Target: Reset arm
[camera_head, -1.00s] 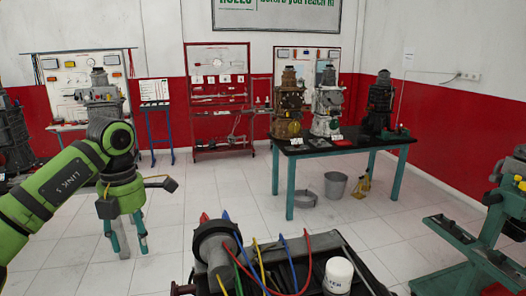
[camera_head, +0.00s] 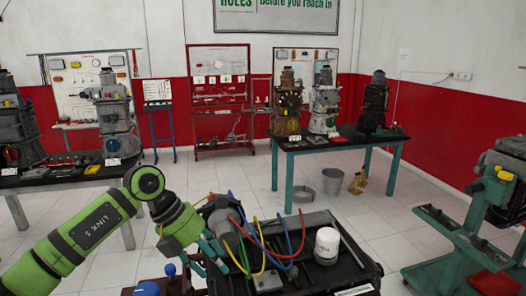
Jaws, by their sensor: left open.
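My left arm (camera_head: 95,225), green with dark bands, comes in from the lower left. Its left gripper (camera_head: 208,257) points down and to the right and is open. It is at the left side of a dark tray (camera_head: 345,270) holding a part with red, yellow, blue and green cables (camera_head: 262,245). I cannot tell whether the fingers touch the tray or the part. No object shows between the fingers. My right gripper is not in view.
A white canister (camera_head: 327,246) stands on the tray. A black-topped table with teal legs (camera_head: 335,146) bears several engines behind. A bucket (camera_head: 333,182) is on the floor. A teal engine stand (camera_head: 455,250) is at right. Another engine table (camera_head: 70,176) stands at left. White floor lies between.

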